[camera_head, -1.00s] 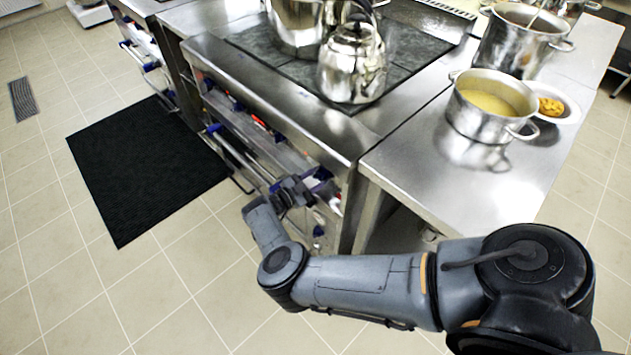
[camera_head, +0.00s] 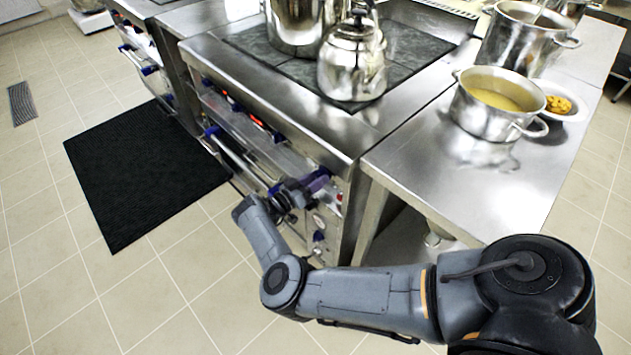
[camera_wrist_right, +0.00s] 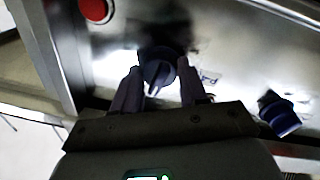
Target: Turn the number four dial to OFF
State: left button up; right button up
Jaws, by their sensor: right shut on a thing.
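A round dark dial (camera_wrist_right: 158,70) with a pale pointer mark sits on the stove's steel front panel in the right wrist view. My right gripper (camera_wrist_right: 158,92) is shut on this dial, with one finger on each side of it. In the head view my right gripper (camera_head: 312,186) is at the right end of the stove front and hides the dial there. A small label beside the dial is too blurred to read surely. My left gripper is not in view.
Another blue dial (camera_wrist_right: 279,113) and a red button (camera_wrist_right: 97,9) are on the same panel. A kettle (camera_head: 352,62) stands on the stove top (camera_head: 262,42). A soup pot (camera_head: 488,110) is on the counter (camera_head: 420,165) at right. A black mat (camera_head: 140,175) lies on the floor.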

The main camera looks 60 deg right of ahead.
jog(key=shift+n, duration=1.1)
jog(key=shift+r, duration=0.1)
jog(key=o, duration=1.1)
jog(key=shift+c, duration=0.2)
jog(key=b+v, duration=0.3)
jog(key=v, duration=0.7)
jog(key=shift+a, duration=0.4)
